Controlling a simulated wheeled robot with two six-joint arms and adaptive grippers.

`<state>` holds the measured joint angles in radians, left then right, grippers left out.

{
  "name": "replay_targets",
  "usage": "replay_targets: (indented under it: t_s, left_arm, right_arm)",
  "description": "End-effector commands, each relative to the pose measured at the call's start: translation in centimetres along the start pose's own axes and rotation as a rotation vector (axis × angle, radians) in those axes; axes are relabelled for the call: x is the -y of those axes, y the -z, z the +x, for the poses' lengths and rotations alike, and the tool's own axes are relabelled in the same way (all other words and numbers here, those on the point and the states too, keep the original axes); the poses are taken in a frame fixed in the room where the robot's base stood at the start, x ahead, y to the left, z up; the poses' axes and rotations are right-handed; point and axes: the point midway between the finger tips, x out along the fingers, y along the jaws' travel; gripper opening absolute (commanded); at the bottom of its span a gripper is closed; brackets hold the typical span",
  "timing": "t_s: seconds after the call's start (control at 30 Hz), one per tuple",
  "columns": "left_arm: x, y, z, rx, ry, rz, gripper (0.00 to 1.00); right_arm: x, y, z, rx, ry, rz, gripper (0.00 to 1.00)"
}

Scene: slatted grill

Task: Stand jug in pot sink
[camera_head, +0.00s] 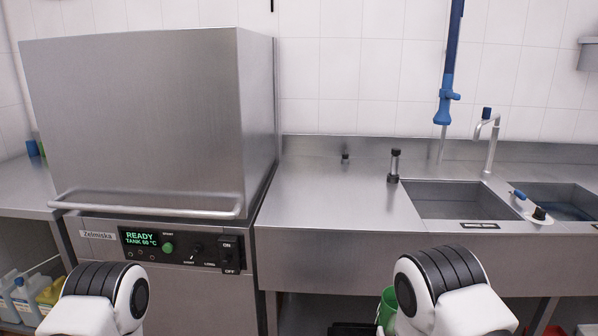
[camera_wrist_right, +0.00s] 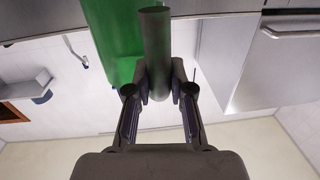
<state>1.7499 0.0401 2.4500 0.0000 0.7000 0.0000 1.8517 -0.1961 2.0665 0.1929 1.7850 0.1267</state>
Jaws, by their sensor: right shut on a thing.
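My right gripper (camera_wrist_right: 158,88) is shut on a thick grey cylindrical bar, seemingly the handle of the green jug (camera_wrist_right: 118,42). The jug's green side shows behind the bar in the right wrist view. In the head view a small part of the jug (camera_head: 387,310) shows beside my right arm, below the counter's front edge. Most of it is hidden. A square steel sink basin (camera_head: 455,194) is set in the counter, and a second basin (camera_head: 568,194) lies at the right. I cannot tell which is the pot sink. My left gripper is out of view.
A large steel dishwasher (camera_head: 135,120) stands at the left. A tap (camera_head: 490,145) and a blue spray hose (camera_head: 447,80) rise behind the basins. A dark-capped upright cylinder (camera_head: 394,165) stands left of the near basin. The counter (camera_head: 320,200) is clear at its left.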

Motion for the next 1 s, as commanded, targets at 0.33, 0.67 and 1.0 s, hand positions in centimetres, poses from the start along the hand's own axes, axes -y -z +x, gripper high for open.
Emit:
replay_targets:
  t_s: [0.33, 0.67, 1.0]
  left_arm:
    - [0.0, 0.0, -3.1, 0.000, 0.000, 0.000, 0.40]
    - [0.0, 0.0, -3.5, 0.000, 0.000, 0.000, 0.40]
    - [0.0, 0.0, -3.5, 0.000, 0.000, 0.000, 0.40]
  right_arm:
    - [0.1, 4.0, 0.1, -0.002, 0.000, 0.000, 0.00]
    - [0.1, 4.6, 0.1, -0.001, 0.000, 0.000, 0.00]
    - [0.2, 5.7, -4.3, 0.000, 0.000, -0.001, 0.00]
